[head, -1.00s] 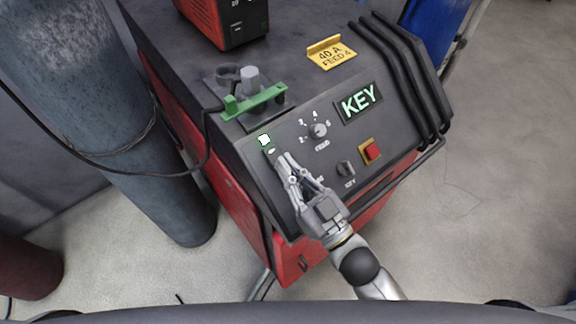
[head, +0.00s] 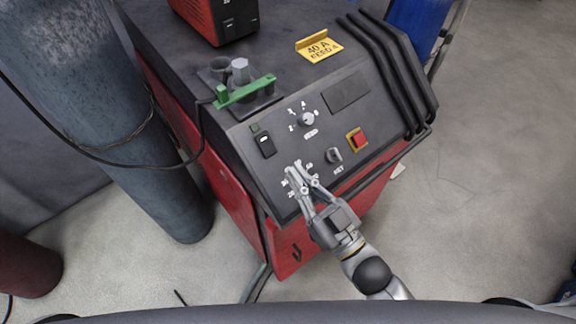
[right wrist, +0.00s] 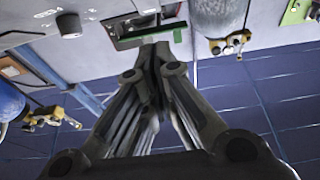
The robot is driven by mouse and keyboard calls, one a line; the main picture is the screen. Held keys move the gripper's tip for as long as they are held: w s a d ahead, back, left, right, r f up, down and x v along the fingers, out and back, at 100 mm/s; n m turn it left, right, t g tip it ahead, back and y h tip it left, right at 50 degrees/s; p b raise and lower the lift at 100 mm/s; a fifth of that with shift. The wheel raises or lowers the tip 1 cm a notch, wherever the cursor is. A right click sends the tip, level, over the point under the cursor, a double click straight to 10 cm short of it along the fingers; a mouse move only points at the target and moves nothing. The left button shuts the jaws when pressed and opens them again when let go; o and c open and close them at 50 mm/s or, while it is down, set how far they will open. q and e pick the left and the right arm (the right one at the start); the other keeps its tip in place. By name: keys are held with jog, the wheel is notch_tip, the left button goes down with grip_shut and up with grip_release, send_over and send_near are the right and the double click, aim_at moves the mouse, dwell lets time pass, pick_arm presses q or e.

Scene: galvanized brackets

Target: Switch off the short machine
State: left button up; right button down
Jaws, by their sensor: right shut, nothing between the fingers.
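The machine with the sloped dark panel and red sides (head: 212,200) stands in the middle of the head view. Its display (head: 347,88) is dark. A black rocker switch (head: 266,144) sits at the panel's left, with a small unlit indicator (head: 254,128) above it. My right gripper (head: 296,173) is shut and empty over the lower panel, below and right of the rocker and apart from it. It partly hides a dial and its markings. The shut fingers also show in the right wrist view (right wrist: 152,62). My left gripper is not in view.
The panel also has an upper knob (head: 307,119), a key switch (head: 334,155) and a red button (head: 358,139). A grey cylinder (head: 125,110) stands left.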

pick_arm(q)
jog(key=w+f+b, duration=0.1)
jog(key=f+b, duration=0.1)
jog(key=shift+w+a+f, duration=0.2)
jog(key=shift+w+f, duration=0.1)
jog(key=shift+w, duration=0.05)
pick_arm(e)
jog(key=s+d+f, duration=0.2)
jog(key=s+f, duration=0.1)
jog(key=shift+s+d+f, duration=0.1)
jog(key=shift+d+f, duration=0.1)
jog(key=shift+d, duration=0.1)
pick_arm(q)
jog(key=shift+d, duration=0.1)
